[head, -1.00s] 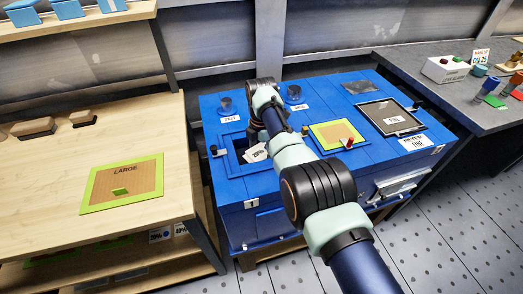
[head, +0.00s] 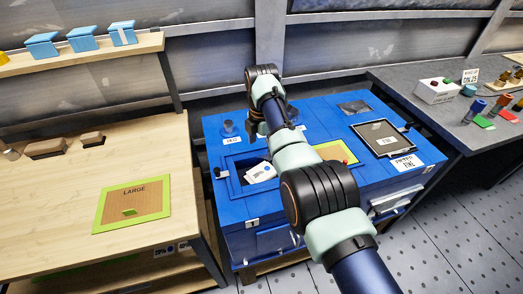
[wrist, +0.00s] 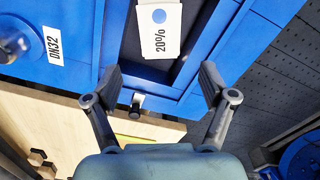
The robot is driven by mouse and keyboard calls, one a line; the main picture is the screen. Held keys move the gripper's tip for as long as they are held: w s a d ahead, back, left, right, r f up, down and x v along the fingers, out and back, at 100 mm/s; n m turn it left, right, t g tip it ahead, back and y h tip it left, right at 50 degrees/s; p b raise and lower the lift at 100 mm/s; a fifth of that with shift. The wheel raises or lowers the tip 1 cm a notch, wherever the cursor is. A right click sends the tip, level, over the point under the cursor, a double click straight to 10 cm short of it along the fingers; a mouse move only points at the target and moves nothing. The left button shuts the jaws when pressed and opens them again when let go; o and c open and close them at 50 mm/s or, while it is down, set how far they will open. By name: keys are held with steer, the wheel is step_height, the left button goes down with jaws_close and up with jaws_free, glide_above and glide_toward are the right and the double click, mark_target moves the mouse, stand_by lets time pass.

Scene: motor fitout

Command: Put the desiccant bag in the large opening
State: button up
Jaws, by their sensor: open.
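The desiccant bag (head: 261,172) is white with a blue dot and "20%" on it. It lies at the large opening (head: 235,161), a dark rectangular recess in the left of the blue box's top. In the wrist view the bag (wrist: 160,28) lies within the opening's blue edges, beyond my fingertips. I cannot tell how deep it sits. My gripper (wrist: 161,82) is open, with nothing between its fingers, and apart from the bag.
The green-edged LARGE cover (head: 131,204) lies on the wooden table at left. A dark latch (wrist: 136,104) stands at the opening's edge. The DN32 port (wrist: 15,42) is beside it.

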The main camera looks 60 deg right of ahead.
stand_by(0.4)
